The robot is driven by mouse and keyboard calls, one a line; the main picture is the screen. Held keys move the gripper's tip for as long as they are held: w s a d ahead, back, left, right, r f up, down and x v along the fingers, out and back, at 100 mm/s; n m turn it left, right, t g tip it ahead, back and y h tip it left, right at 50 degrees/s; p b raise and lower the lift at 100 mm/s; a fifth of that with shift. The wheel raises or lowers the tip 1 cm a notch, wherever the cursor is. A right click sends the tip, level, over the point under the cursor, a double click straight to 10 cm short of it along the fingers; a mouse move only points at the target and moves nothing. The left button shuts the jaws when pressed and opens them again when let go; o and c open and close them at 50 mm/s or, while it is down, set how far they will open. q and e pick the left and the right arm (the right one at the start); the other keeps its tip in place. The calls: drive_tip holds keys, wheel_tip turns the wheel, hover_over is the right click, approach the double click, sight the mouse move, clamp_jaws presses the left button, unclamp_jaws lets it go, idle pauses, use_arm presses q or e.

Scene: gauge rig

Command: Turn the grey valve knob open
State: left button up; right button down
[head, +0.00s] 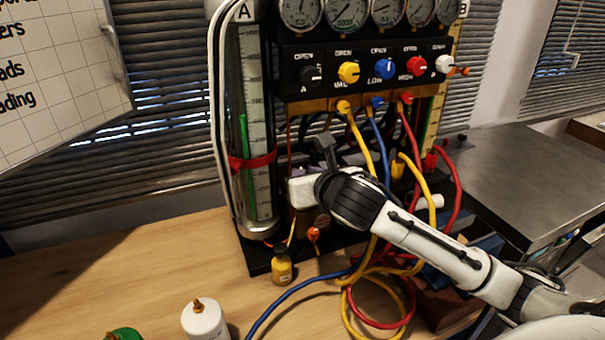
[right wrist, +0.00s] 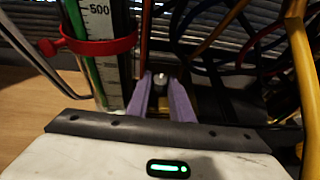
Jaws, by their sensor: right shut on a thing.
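My right gripper (right wrist: 162,92) shows its two purple fingers closed around a small grey knob (right wrist: 160,79) in the right wrist view. The knob's top shows between the fingertips; its lower part and its turn angle are hard to make out. In the head view my right arm reaches in from the right, and the white gripper body covers the low front of the gauge rig (head: 270,259), just right of the glass column. The held knob is hidden there. My left gripper is not in view.
A glass column (head: 247,120) with a green fill and a red clamp (head: 252,162) stands close left of the gripper. Yellow, blue and red hoses (head: 415,175) hang around my arm.

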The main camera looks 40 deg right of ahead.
drive_tip(key=shift+d+n+y, duration=0.1)
drive_tip(key=shift+n+y, duration=0.4)
drive_tip(key=shift+y, duration=0.1)
drive_tip(key=c, duration=1.6)
unclamp_jaws()
drive_tip(key=shift+o, duration=0.2)
